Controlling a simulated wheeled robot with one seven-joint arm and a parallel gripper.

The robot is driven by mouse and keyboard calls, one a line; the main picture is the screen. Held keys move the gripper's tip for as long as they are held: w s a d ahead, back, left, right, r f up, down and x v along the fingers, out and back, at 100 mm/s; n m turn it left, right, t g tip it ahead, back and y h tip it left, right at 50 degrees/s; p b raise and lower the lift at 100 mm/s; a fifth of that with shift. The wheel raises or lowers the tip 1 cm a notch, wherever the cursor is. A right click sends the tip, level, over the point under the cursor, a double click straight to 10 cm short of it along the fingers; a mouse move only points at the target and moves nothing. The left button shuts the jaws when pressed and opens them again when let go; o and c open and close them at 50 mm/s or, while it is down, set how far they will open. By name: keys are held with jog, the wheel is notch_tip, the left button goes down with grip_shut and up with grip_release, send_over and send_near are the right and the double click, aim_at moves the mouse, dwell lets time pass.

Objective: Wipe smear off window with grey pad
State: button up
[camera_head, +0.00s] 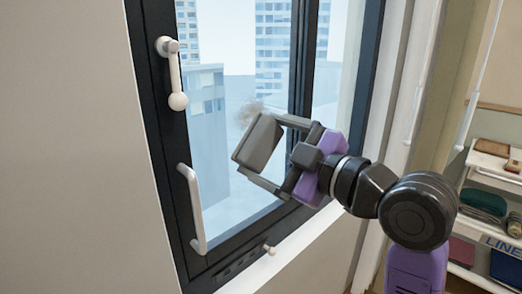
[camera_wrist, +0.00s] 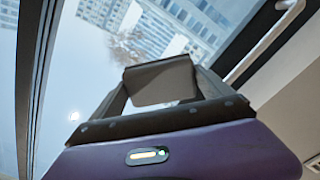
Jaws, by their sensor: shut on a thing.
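A brownish smear (camera_head: 250,110) is on the window glass (camera_head: 238,190), in the upper middle of the pane. It also shows in the wrist view (camera_wrist: 128,46), just beyond the pad. My gripper (camera_head: 278,150) is shut on the grey pad (camera_head: 257,143), which is tilted and held in front of the glass, just below the smear. The pad also shows between the fingers in the wrist view (camera_wrist: 160,82). It covers part of the glass, and I cannot tell whether it touches it.
A white lever handle (camera_head: 174,75) and a white pull handle (camera_head: 194,208) are on the dark window frame (camera_head: 160,130) at left. A small knob (camera_head: 269,249) is at the bottom by the sill (camera_head: 290,250). A shelf cart (camera_head: 490,178) with folded items stands at right.

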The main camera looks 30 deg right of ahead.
aim_at(227, 117)
jog(key=shift+x, duration=2.95)
jog(key=shift+x, duration=0.9)
jog(key=shift+w+d+b, duration=0.2)
jog(key=shift+d+b, duration=0.05)
jog(key=shift+d, duration=0.55)
jog(key=shift+w+d+b, duration=0.2)
jog(key=shift+w+d, duration=0.05)
jog(key=shift+d, duration=0.6)
jog(key=shift+w+d+b, duration=1.45)
jog(key=shift+w+d, duration=0.25)
jog(key=shift+d, duration=3.2)
jog(key=shift+s+a+p, duration=0.3)
jog(key=shift+s+a, duration=0.4)
jog(key=shift+a, duration=1.5)
jog(key=shift+s+a+p, duration=0.25)
jog(key=shift+s+a, duration=0.45)
jog(key=shift+a, duration=1.55)
jog(key=shift+s+a+p, duration=0.3)
jog(key=shift+s+a, duration=0.4)
jog(key=shift+a, duration=1.5)
jog(key=shift+d+r+p, duration=0.1)
jog(key=shift+r+p, duration=1.05)
jog(key=shift+r, duration=0.35)
